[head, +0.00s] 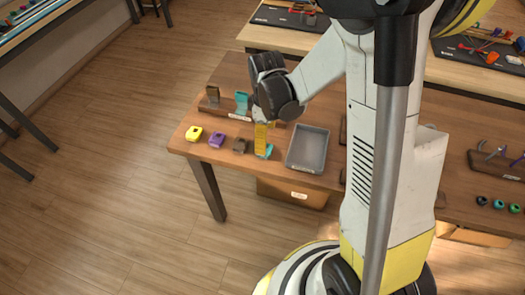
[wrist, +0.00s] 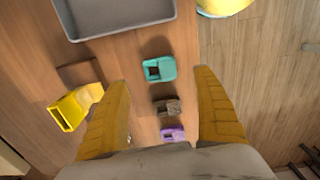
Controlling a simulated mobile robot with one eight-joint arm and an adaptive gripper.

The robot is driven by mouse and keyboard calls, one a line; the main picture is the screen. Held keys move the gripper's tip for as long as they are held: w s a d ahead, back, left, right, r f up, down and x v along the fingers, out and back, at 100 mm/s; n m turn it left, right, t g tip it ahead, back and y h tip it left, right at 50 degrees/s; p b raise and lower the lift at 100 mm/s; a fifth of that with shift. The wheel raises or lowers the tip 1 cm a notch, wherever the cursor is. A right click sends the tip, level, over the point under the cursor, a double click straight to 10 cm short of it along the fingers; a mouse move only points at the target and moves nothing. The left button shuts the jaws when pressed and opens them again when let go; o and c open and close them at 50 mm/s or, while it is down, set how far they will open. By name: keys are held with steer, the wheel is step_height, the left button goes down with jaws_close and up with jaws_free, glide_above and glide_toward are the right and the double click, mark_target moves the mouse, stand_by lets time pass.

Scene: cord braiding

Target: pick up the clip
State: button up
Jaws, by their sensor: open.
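Several small clips lie in a row near the table's front edge: yellow (head: 194,133), purple (head: 217,140), brown (head: 240,145) and teal (head: 266,152). The wrist view shows the teal clip (wrist: 160,68), brown clip (wrist: 168,106) and purple clip (wrist: 173,133). The task does not name a colour, so I cannot tell which clip is meant. My gripper (wrist: 162,80) is open and empty, its yellow fingers spread either side of the row. The teal clip shows between and just beyond the fingertips. In the head view the gripper (head: 262,150) partly hides the teal clip.
A grey tray (head: 308,150) stands just right of the gripper. Behind the row, a brown piece (head: 212,95) and a teal piece (head: 242,101) stand upright on a wooden strip. A yellow piece (wrist: 75,106) stands left of the fingers in the wrist view.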

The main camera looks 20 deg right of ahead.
step_height(320, 180, down, 6)
steer(key=b, duration=0.3)
steer(key=shift+w+f, duration=0.1)
steer(key=shift+f, duration=0.15)
steer(key=shift+r, duration=0.1)
steer(key=c, duration=0.8)
